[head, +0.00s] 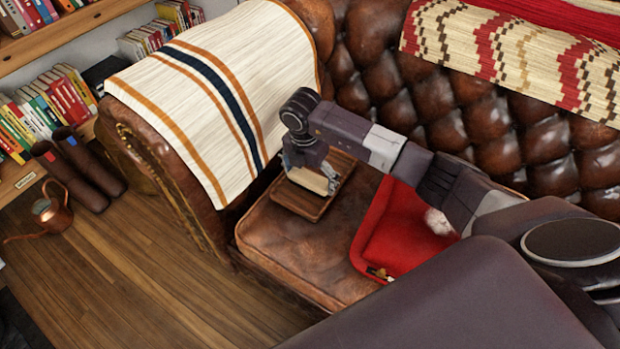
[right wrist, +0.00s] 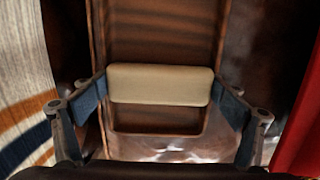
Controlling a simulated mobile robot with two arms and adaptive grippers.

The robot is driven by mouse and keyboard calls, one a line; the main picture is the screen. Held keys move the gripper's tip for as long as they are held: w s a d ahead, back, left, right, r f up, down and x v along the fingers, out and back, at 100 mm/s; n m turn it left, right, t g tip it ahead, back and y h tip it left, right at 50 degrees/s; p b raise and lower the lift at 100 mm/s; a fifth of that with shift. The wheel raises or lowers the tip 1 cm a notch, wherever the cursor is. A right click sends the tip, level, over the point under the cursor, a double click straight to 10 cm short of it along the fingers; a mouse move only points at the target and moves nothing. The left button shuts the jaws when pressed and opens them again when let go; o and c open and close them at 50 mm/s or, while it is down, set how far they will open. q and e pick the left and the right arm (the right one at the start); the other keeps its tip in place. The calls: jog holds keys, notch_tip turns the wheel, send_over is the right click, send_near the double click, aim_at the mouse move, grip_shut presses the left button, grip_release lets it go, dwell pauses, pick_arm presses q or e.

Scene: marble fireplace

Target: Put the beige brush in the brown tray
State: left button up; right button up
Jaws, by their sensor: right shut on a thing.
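The beige brush (head: 308,179) is a pale block held between the fingers of my right gripper (head: 310,174). In the right wrist view the brush (right wrist: 160,84) spans from one blue fingertip to the other, and the gripper (right wrist: 160,92) is shut on it. The brown tray (head: 290,200) lies on the sofa seat under the gripper. In the right wrist view the tray (right wrist: 158,130) shows behind and below the brush. I cannot tell whether the brush touches the tray. My left gripper is in neither view.
The tray stands on the brown leather sofa seat (head: 290,250), close to the armrest with a striped blanket (head: 215,85). A red cushion or cloth (head: 395,235) lies to its right. A copper watering can (head: 52,213) and boots (head: 75,165) stand on the floor at left.

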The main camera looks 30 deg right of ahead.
aim_at(308, 179)
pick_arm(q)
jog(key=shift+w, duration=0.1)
pick_arm(e)
jog(key=shift+f, duration=0.1)
jog(key=o, duration=1)
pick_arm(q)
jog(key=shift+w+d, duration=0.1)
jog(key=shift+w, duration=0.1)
pick_arm(e)
jog(key=shift+r, duration=0.4)
jog(key=r, duration=0.2)
jog(key=r+p, duration=0.1)
jog(key=r, duration=0.1)
jog(key=r+p, duration=0.1)
jog(key=r, duration=0.2)
jog(key=shift+s+a, duration=0.2)
jog(key=shift+a, duration=0.15)
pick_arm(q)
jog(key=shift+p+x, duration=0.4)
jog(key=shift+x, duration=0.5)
pick_arm(e)
jog(key=r, duration=0.4)
jog(key=shift+s+a+r, duration=0.2)
jog(key=shift+a+r, duration=0.05)
